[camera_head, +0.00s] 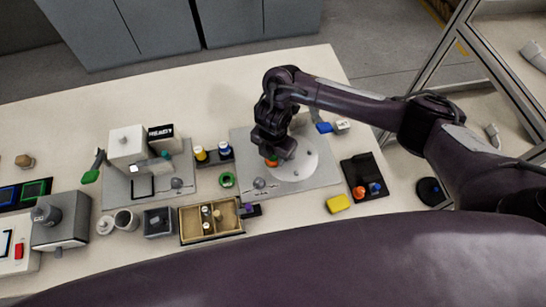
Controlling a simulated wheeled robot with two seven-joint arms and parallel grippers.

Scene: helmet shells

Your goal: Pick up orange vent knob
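My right gripper (272,156) reaches in from the right and points down at the left side of a white round helmet shell (300,165) on a grey plate. A small orange knob (271,163) shows right at its fingertips. The fingers are small and dark, so I cannot tell whether they are closed on the knob or only around it. My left gripper is not in view.
A grey knob (260,183) is on the grey plate (319,188), near the shell. A green ring (227,180) and a wooden divided box (186,231) lie to the left. A yellow block (338,203) lies in front. The table's back left is clear.

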